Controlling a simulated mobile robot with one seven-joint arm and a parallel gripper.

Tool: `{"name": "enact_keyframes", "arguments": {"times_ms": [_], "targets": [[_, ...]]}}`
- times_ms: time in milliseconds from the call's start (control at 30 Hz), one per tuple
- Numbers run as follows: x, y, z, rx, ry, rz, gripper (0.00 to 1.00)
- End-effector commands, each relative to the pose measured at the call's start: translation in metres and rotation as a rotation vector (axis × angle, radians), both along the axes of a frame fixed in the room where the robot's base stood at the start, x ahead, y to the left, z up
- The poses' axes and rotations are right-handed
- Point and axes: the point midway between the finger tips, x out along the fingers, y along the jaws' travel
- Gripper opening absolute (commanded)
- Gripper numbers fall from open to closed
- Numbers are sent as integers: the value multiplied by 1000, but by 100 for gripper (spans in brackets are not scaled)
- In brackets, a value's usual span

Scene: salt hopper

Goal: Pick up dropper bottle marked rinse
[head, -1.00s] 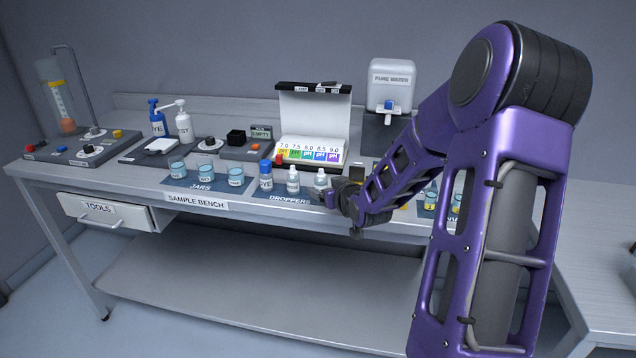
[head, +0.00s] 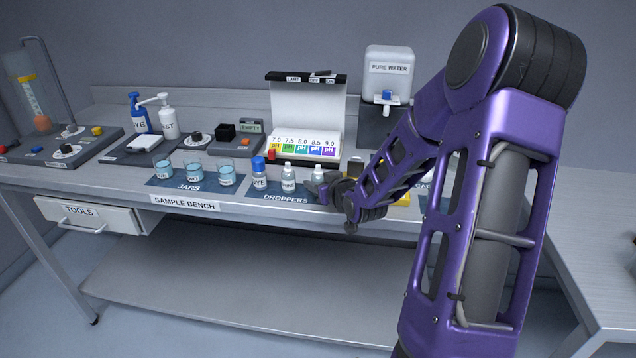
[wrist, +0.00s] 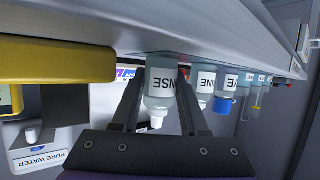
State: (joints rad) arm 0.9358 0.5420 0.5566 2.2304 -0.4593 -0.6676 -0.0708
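The dropper bottle marked rinse (wrist: 160,90) is a small clear bottle with a white cap. In the wrist view, which looks upside down, its label shows the letters "NSE". In the head view it is partly hidden behind my gripper, and its white cap (head: 318,170) shows at the right end of the droppers mat (head: 302,198). My gripper (wrist: 160,80) is open, with one finger on each side of the bottle, close to its sides. The bottle appears to stand upright on the bench. My gripper also shows in the head view (head: 325,191).
A white-capped dropper bottle (head: 288,180) and a blue-capped bottle (head: 259,177) stand left of the rinse bottle. Jars (head: 194,171) stand further left. The pure water tank (head: 388,75) is behind. A yellow object (wrist: 55,62) lies close beside my gripper in the wrist view.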

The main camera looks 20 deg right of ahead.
Motion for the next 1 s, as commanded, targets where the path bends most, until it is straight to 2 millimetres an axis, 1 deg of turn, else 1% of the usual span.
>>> {"name": "enact_keyframes", "arguments": {"times_ms": [33, 167, 200, 433, 533, 667, 800, 900, 1000], "targets": [[0, 0, 0, 0, 0, 0, 25], [0, 0, 0, 0, 0, 0, 2], [0, 0, 0, 0, 0, 0, 0], [0, 0, 1, 0, -1, 0, 0], [0, 0, 7, -1, -2, 0, 0], [0, -1, 29, -4, -4, -1, 0], [0, -1, 59, -5, -3, -1, 0], [0, 0, 78, -4, -3, 1, 0], [0, -1, 91, -2, -2, 0, 0]]}}
